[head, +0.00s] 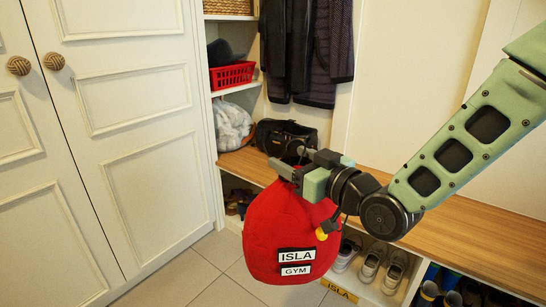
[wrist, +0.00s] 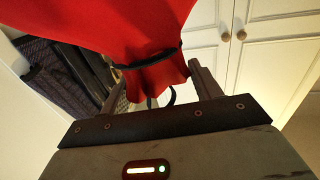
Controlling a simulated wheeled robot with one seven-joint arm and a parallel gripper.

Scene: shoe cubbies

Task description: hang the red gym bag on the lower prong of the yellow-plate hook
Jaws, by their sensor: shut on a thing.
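The red gym bag (head: 285,240) hangs from my gripper (head: 296,172) in the head view, in front of the wooden bench. It carries labels reading ISLA and GYM. In the wrist view the red bag (wrist: 120,25) fills the upper left, with a dark cord around its gathered neck and a dark loop below it. My gripper (wrist: 150,90) is shut on the bag's top, the loop lying between the fingers. A small yellow piece shows at the bag's right side; I cannot tell what it is. No yellow-plate hook can be made out in either view.
The wooden bench (head: 450,235) has shoe cubbies below. A black bag (head: 285,135) stands on it. Dark coats (head: 310,50) hang behind. A red basket (head: 232,76) sits on a shelf at left. White cupboard doors (head: 120,130) close off the left side.

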